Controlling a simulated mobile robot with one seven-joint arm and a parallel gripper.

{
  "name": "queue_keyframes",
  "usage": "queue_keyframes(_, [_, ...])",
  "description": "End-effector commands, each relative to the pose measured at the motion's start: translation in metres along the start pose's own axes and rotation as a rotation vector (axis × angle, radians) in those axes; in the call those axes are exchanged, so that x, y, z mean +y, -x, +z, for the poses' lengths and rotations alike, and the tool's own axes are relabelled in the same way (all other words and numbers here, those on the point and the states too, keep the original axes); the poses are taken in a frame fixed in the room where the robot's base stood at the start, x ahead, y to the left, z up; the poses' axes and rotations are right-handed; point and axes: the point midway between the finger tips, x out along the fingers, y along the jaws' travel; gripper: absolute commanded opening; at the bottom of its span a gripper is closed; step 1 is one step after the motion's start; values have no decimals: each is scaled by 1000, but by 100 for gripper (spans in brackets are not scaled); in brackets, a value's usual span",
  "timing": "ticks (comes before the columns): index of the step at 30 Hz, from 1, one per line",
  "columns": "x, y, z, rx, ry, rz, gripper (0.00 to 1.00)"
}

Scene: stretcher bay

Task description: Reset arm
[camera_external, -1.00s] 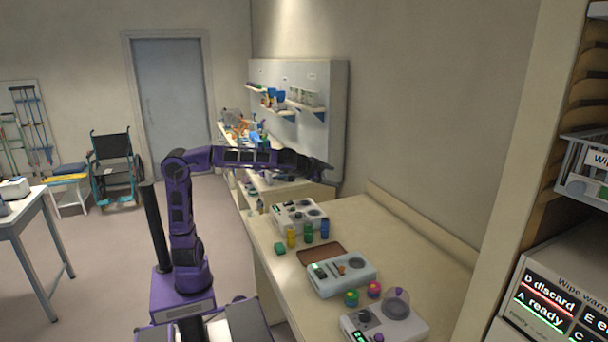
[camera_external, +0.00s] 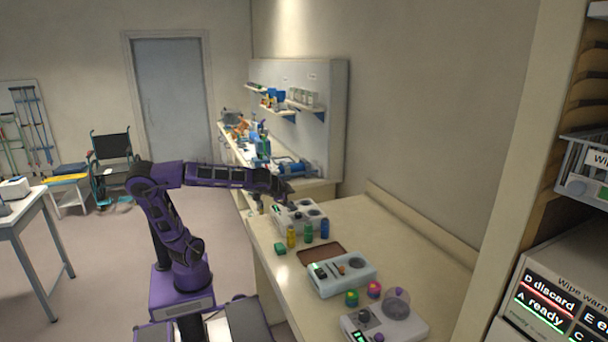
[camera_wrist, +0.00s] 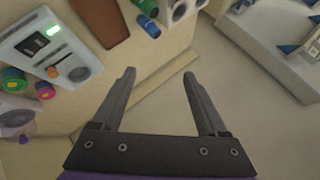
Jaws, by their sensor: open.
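My gripper (camera_wrist: 158,78) is open in the wrist view, with its two dark fingers apart and nothing between them. Behind the fingers show the edge of the beige counter and the floor. In the external view my purple arm is bent at the elbow, and its forearm reaches right toward the counter (camera_external: 405,240). The end of the arm is near the far device (camera_external: 297,216) at the counter's left edge. The fingers are too small there to make out.
On the counter are a light blue device (camera_external: 342,275), a brown tray (camera_external: 321,252), yellow, green and blue vials (camera_external: 308,232), a green block (camera_external: 280,248) and a near device with a clear dome (camera_external: 397,303). A wheelchair (camera_external: 111,160) stands at the back left.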

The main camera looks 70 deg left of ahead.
Motion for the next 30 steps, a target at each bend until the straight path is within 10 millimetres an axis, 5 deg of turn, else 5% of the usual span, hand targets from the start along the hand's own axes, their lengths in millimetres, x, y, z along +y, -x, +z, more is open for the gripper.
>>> queue_keyframes(9, [4,34,118,-94,297,208,76])
queue_keyframes(15, [28,43,167,-124,450,410,76])
queue_keyframes(21, [42,46,184,-139,509,513,76])
queue_keyframes(30, [43,46,185,-140,511,517,76])
